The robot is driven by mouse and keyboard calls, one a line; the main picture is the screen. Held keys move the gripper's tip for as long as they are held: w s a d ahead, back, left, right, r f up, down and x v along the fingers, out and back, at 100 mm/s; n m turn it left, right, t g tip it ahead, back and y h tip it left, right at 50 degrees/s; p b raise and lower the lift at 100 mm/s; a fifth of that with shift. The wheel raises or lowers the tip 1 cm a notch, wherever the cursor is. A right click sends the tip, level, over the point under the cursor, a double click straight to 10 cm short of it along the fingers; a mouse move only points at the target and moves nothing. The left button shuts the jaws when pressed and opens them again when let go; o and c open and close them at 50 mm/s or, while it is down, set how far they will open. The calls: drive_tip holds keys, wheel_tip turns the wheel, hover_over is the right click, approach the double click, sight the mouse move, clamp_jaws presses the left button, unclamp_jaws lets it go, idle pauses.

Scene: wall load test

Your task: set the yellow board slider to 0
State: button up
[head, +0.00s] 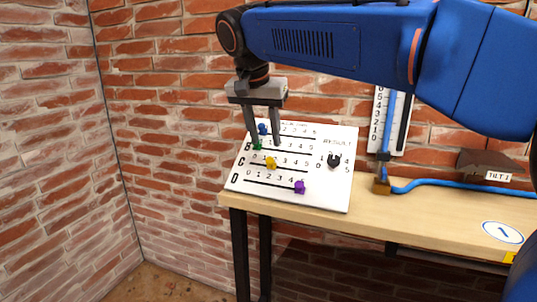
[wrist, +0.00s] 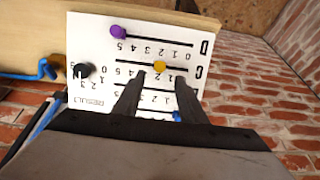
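The yellow slider (head: 270,162) is a small knob on the row C track of the white board (head: 325,190). It sits left of the track's middle, near the low numbers; its exact value is not readable. In the wrist view the yellow slider (wrist: 160,66) shows beyond and between my fingertips. My gripper (head: 267,146) points down over the board with its fingers apart and nothing between them. In the wrist view my gripper (wrist: 157,82) is also open. I cannot tell whether the fingertips touch the board.
A blue slider (head: 263,129), a green slider (head: 257,146) beside a finger and a purple slider (head: 300,187) sit on other rows. A black result dial (head: 334,160) is at the board's right. The wooden bench (head: 430,205) carries a blue cable (head: 450,183). Brick walls stand behind and left.

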sight(269, 159)
drive_tip(key=x, duration=0.6)
drive_tip(key=shift+w+d+f, duration=0.1)
drive_tip(key=shift+f, duration=0.3)
clamp_jaws()
